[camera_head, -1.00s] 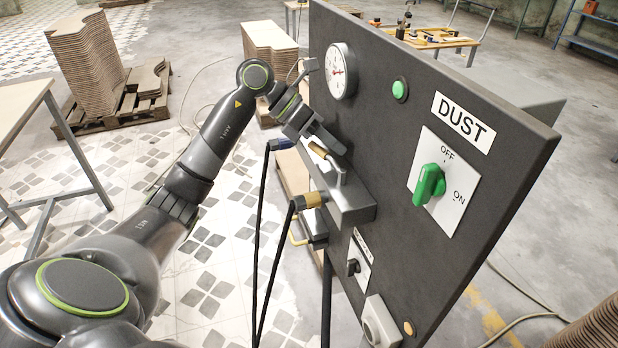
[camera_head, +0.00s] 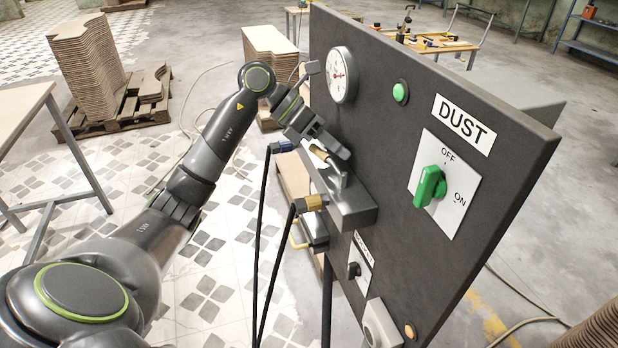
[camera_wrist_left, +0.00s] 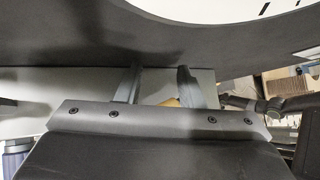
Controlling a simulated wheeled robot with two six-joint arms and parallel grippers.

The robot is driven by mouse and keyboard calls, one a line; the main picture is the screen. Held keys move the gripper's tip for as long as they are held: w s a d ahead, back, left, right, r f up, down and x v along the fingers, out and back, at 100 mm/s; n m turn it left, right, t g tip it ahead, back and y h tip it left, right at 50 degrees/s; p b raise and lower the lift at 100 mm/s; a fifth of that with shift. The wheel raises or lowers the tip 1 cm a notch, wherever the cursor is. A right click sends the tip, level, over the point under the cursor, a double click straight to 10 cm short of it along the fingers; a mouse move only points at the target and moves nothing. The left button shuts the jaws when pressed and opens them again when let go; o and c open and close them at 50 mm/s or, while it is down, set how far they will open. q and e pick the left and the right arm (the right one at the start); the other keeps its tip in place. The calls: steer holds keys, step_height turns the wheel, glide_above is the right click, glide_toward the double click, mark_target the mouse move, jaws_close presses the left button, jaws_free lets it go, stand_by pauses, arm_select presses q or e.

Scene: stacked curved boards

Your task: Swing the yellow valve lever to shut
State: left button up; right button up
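The yellow-ended lever (camera_head: 319,152) has a bent metal arm that meets the grey valve block on the panel's left face. My left gripper (camera_head: 333,146) is right at this lever, its fingers partly over it. In the left wrist view the two fingers (camera_wrist_left: 158,85) stand apart, and a bit of the yellow grip (camera_wrist_left: 170,102) shows low between them, nearer the right finger. Contact cannot be made out, and the gripper body hides the rest of the lever.
The dark panel (camera_head: 400,145) carries a gauge (camera_head: 341,74), a green button (camera_head: 400,92) and a green DUST knob (camera_head: 429,186). The grey block (camera_head: 350,212), a brass hose fitting (camera_head: 314,202) and a bent yellow handle (camera_head: 297,237) sit below the lever. Black hoses hang there.

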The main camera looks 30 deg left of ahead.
arm_select(q)
steer(key=shift+a+r, duration=0.35)
steer(key=shift+a, duration=0.15)
steer(key=shift+p+v, duration=0.8)
steer(key=shift+v, duration=2)
